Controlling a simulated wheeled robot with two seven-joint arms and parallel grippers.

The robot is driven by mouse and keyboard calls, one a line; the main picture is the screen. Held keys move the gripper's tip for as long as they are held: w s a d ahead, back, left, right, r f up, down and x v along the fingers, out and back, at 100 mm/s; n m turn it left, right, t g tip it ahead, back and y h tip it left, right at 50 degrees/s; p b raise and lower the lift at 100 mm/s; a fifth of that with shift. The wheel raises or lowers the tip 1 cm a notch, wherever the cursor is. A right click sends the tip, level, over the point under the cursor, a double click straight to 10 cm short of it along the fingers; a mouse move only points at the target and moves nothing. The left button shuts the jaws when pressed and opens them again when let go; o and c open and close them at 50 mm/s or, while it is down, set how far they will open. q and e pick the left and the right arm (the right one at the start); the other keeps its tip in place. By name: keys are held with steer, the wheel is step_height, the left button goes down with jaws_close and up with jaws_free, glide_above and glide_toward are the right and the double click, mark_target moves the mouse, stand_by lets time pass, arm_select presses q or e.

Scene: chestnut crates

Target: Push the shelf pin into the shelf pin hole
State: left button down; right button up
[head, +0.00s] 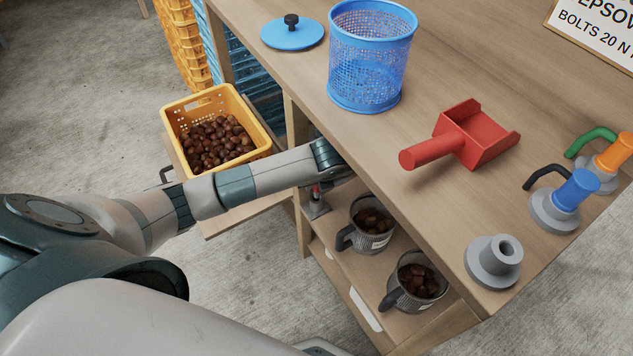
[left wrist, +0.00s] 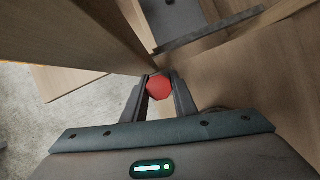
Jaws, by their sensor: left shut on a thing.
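A red, round-ended piece, apparently the shelf pin (left wrist: 159,89), shows in the left wrist view. My left gripper (left wrist: 161,82) is shut on it, with one dark finger at each side. Wooden panels stand close beyond the fingertips. In the head view my left arm reaches in under the edge of the bench top, and the top and arm hide most of the gripper. The shelf pin hole is not visible in either view. My right gripper is not in view.
The bench top (head: 300,75) overhangs a lower shelf holding two dark jugs (head: 372,222) (head: 416,279) of chestnuts. A yellow crate (head: 258,133) of chestnuts stands left of the bench. A blue mesh basket (head: 372,50) and red scoop (head: 468,138) stand on top.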

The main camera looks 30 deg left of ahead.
mark_target(316, 197)
arm_select(q)
steer(key=shift+f+b, duration=1.35)
steer(key=shift+f, duration=0.55)
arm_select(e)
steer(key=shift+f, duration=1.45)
arm_select(q)
steer(key=c, duration=1.4)
jaws_free()
steer(key=shift+o, duration=0.2)
steer(key=shift+r, duration=0.1)
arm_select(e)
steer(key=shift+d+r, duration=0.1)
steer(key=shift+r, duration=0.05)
